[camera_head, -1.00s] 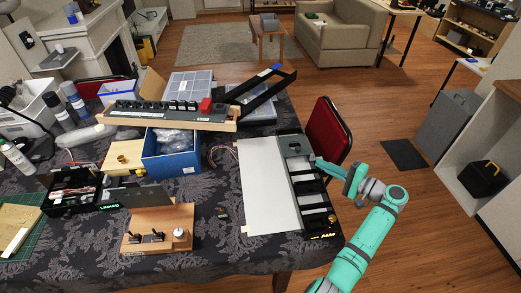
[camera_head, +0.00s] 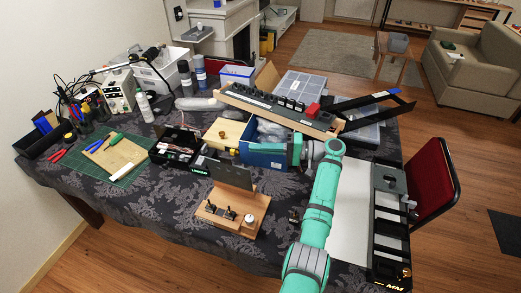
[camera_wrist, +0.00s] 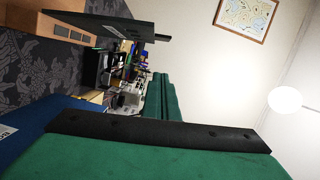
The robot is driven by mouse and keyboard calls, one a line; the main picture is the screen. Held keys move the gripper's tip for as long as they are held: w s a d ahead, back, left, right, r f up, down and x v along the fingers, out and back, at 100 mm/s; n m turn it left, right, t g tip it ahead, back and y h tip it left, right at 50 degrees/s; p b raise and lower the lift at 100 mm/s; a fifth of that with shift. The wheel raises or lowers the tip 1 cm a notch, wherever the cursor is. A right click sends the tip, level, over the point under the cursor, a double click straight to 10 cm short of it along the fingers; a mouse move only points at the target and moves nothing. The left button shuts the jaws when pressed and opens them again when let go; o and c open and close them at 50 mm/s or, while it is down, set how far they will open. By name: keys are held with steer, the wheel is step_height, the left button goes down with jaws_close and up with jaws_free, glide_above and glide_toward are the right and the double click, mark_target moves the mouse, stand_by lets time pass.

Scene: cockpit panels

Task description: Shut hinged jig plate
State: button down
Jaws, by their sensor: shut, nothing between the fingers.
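The dark jig plate (camera_head: 229,175) stands raised and tilted at the back of a wooden base (camera_head: 221,212), which carries two black switches and a round white knob. The plate is open, not lying on the base. In the wrist view the plate (camera_wrist: 100,28) shows edge-on at the upper left, with part of the base (camera_wrist: 62,22). My gripper (camera_head: 243,153) is up by the blue box, behind and right of the plate, apart from it. Its green fingers (camera_wrist: 160,97) are together and empty. The hinge is not clearly visible.
A black toolbox (camera_head: 176,145) is left of the plate. A white board with black trays (camera_head: 388,225) lies right of my arm.

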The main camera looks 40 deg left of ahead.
steer(key=s+a, duration=0.4)
steer(key=s, duration=0.3)
steer(key=shift+a+f, duration=0.3)
steer(key=shift+f, duration=0.15)
